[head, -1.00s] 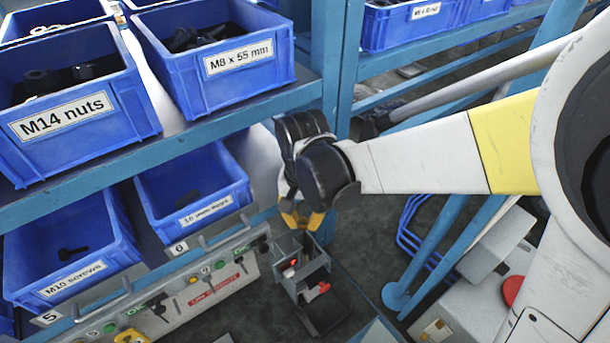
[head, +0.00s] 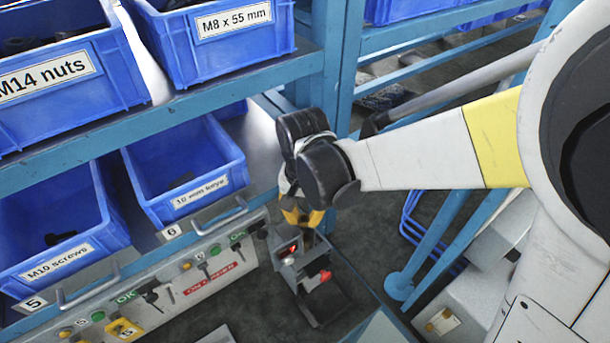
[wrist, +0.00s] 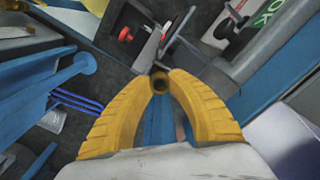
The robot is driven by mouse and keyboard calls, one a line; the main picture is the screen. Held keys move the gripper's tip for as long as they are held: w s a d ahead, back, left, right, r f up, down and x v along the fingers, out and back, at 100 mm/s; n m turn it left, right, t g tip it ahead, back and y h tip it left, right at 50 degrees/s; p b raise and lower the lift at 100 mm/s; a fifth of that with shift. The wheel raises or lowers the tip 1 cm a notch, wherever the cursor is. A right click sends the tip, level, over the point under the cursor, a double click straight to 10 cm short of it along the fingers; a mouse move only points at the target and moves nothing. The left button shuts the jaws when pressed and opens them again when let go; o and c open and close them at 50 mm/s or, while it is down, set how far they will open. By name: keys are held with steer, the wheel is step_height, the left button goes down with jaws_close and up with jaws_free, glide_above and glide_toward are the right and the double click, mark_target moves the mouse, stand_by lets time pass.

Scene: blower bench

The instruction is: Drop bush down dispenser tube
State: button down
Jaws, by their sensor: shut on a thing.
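My gripper (head: 303,217) points down with its yellow fingers closed together. In the wrist view the fingertips (wrist: 160,78) meet around a small brownish ring, the bush (wrist: 160,85), seen end-on. In the head view the bush cannot be made out. The grey dispenser (head: 288,273), with a small red display and a red lever, stands just below the fingertips, close to the control panel. It shows ahead of the fingers in the wrist view (wrist: 128,50). I cannot clearly make out its tube opening, or tell whether the bush touches it.
A control panel (head: 210,272) with buttons and levers lies left of the dispenser. Blue bins, including M10 screws (head: 50,235) and M8 x 55 mm (head: 220,55), fill the shelves (head: 200,112). A blue rack post (head: 335,70) stands close behind my gripper.

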stand_by(0.4)
steer(key=c, duration=1.2)
jaws_free()
step_height(320, 180, up, 12)
